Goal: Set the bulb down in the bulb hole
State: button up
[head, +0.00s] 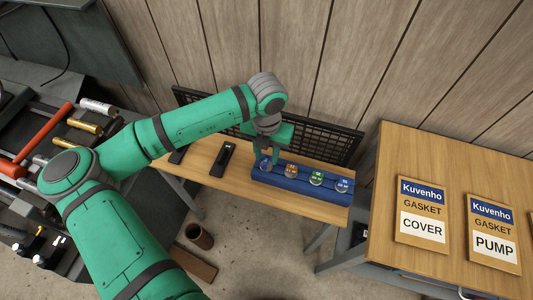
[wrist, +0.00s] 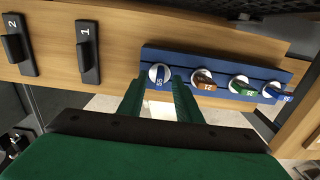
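A clear round bulb with a blue tag (wrist: 159,74) stands at the left end of the long blue rack (wrist: 225,62), in line with the other bulbs there. My gripper (wrist: 159,82) points down at it, one green fingertip on each side. The fingers are apart, with what looks like a narrow gap to the bulb. In the head view my gripper (head: 266,159) is low over the rack's left end (head: 262,179) and partly covers this bulb. The hole under the bulb is hidden, so I cannot tell how deep it sits.
Bulbs with brown (wrist: 203,82), green (wrist: 240,86) and blue (wrist: 277,93) tags stand close to the right in the rack. Black holders marked 1 (wrist: 88,55) and 2 (wrist: 18,45) lie to the left. A black mesh panel (head: 325,138) stands behind the bench.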

notch_tip(320, 180, up, 11)
jog(key=shift+f, duration=0.15)
dwell(0.9)
